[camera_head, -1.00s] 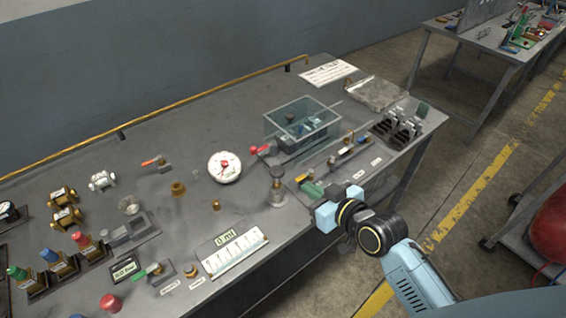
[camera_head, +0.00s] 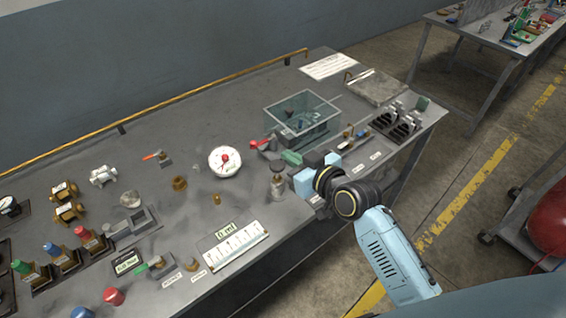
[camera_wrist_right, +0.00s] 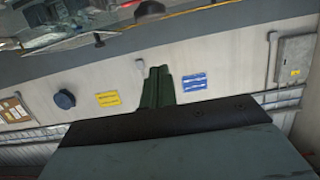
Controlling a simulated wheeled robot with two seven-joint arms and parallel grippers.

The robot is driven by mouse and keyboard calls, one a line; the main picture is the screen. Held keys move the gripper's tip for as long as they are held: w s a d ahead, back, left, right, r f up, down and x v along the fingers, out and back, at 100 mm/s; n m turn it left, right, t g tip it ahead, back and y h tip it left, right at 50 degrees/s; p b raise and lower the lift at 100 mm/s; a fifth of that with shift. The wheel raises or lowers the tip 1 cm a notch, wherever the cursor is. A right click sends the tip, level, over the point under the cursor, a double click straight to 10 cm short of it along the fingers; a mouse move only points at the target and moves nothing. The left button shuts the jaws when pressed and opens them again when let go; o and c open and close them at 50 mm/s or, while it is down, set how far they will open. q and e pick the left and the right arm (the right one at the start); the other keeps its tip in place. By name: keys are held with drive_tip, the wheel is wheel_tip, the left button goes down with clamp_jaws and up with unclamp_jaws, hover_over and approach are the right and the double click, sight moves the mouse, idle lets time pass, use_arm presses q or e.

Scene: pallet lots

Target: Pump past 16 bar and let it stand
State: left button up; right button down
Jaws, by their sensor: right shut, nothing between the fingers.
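A round white dial gauge (camera_head: 225,161) with red on its face lies on the grey bench; its reading is too small to make out. A red-ended lever (camera_head: 260,144) sits just right of it, beside a clear box (camera_head: 302,113) over dark fittings. My right gripper (camera_head: 290,157) is shut and empty, its green fingers just right of and below the red-ended lever, apart from it as far as I can tell. Its fingers also show in the right wrist view (camera_wrist_right: 158,88), together, with nothing between them. The gripper hides part of the fittings behind it. My left gripper is out of view.
A metal post with a round knob (camera_head: 277,186) stands left of my right wrist. Valves (camera_head: 66,258) with coloured caps crowd the left. A grey plate (camera_head: 376,87) lies at the far right.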

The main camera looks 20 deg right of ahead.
sight(277, 167)
drive_tip(key=shift+w+a+f+b, duration=0.1)
drive_tip(key=shift+w+a+f, duration=0.1)
drive_tip(key=shift+w+f, duration=0.5)
drive_tip(key=shift+w+a+f+b, duration=0.15)
drive_tip(key=shift+w+f, duration=0.15)
drive_tip(key=shift+f, duration=0.65)
drive_tip(key=shift+w+a+f+b, duration=0.1)
drive_tip(key=shift+w+a+f, duration=0.1)
drive_tip(key=shift+w+f, duration=0.5)
drive_tip(key=shift+s+f, duration=0.15)
drive_tip(key=shift+s, duration=0.05)
wheel_tip(277, 167, down, 4)
drive_tip(key=shift+r+b, duration=0.15)
drive_tip(key=shift+b, duration=1.05)
